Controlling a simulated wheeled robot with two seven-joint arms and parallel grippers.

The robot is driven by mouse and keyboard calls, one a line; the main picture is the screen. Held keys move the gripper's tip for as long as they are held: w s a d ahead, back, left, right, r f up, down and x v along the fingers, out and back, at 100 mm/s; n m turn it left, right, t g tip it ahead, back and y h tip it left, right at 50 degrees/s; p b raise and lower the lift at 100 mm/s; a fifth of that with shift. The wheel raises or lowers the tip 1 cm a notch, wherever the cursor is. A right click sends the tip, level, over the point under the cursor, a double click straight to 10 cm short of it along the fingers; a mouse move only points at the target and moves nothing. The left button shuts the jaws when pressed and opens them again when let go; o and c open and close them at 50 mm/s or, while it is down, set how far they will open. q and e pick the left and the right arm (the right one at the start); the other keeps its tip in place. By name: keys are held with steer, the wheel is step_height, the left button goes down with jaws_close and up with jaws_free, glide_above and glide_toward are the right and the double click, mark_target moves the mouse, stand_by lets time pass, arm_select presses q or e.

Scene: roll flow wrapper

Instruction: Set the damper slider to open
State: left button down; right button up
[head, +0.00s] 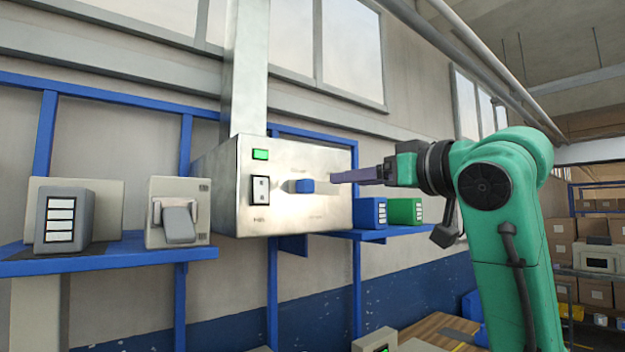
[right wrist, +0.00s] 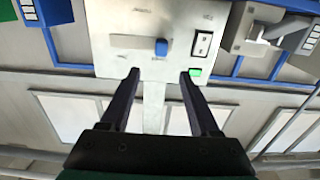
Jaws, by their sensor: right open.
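The damper slider is a blue knob (head: 301,186) in a short horizontal slot on the front of a metal box (head: 240,200). The knob also shows in the right wrist view (right wrist: 161,47), at the right end of the visible slot. Small labels around the slot are too faint to read. My right gripper (head: 338,176) is open and empty, just right of the knob in the head view. In the right wrist view its two fingers (right wrist: 160,73) are spread apart, with the knob beyond their tips, between their lines. My left gripper is not in view.
The box face also carries a green button (head: 260,154) and a black-framed rocker switch (head: 260,190). A lever unit (head: 180,222) and a grey box (head: 68,218) stand on the blue shelf at left. Blue (head: 370,212) and green (head: 404,211) boxes stand at right.

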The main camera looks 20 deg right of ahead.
steer(key=p, duration=0.2)
glide_toward(310, 184)
steer(key=w, duration=0.2)
steer(key=p+x, duration=0.1)
steer(key=x, duration=0.2)
steer(key=p+x, duration=0.2)
steer(key=x, duration=0.2)
steer(key=shift+a+r, duration=0.1)
steer(key=shift+a, duration=0.35)
steer(key=shift+w, duration=0.2)
steer(key=shift+s+d, duration=0.25)
steer(key=shift+s, duration=0.1)
steer(key=shift+c, duration=0.3)
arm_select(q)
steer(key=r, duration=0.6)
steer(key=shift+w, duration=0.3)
arm_select(e)
jaws_close()
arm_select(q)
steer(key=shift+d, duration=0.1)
